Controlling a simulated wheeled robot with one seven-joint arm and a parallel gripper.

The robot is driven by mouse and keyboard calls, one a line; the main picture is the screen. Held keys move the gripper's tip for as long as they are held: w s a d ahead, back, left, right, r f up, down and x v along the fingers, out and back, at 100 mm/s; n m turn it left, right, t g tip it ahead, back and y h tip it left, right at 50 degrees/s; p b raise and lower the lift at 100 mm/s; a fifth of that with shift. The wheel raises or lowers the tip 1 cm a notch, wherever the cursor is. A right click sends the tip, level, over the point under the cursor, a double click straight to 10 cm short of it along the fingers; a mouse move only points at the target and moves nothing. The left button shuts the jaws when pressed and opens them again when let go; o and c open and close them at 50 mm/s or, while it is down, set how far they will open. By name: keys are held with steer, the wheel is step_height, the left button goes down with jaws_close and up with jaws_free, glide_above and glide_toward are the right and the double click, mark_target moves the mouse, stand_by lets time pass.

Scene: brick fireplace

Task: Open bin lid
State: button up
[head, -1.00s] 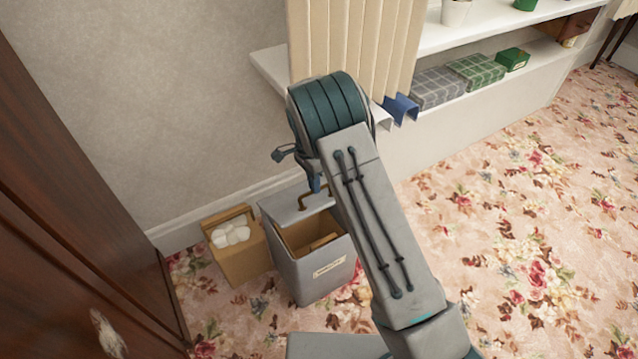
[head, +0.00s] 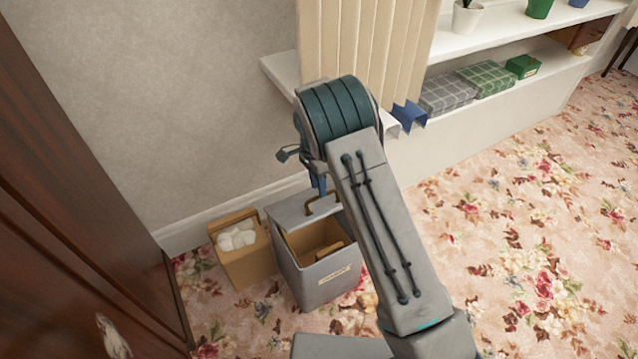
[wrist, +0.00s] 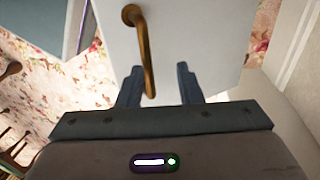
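The grey bin (head: 318,288) with a pale label stands on the carpet in the head view. Its brown inside shows, with a brown piece in it. The grey lid (head: 290,213) is up off the front of the opening, at the bin's back side. A brass handle (head: 310,207) is on the lid. My gripper (head: 319,186) is just above the handle, partly hidden by my arm. In the wrist view my gripper (wrist: 158,78) has its two fingers apart. The handle (wrist: 147,55) reaches between them, nearer the left finger, in front of the pale lid (wrist: 205,45).
A brown box (head: 243,268) with white round items stands close left of the bin. A dark wooden cabinet (head: 70,200) is at the left. A white shelf (head: 500,45) and a cream curtain (head: 365,50) are behind. Open carpet (head: 510,240) lies to the right.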

steer(key=s+d+r+p, duration=0.2)
steer(key=d+r, duration=0.9)
steer(key=shift+s+d, duration=0.15)
steer(key=shift+d, duration=0.05)
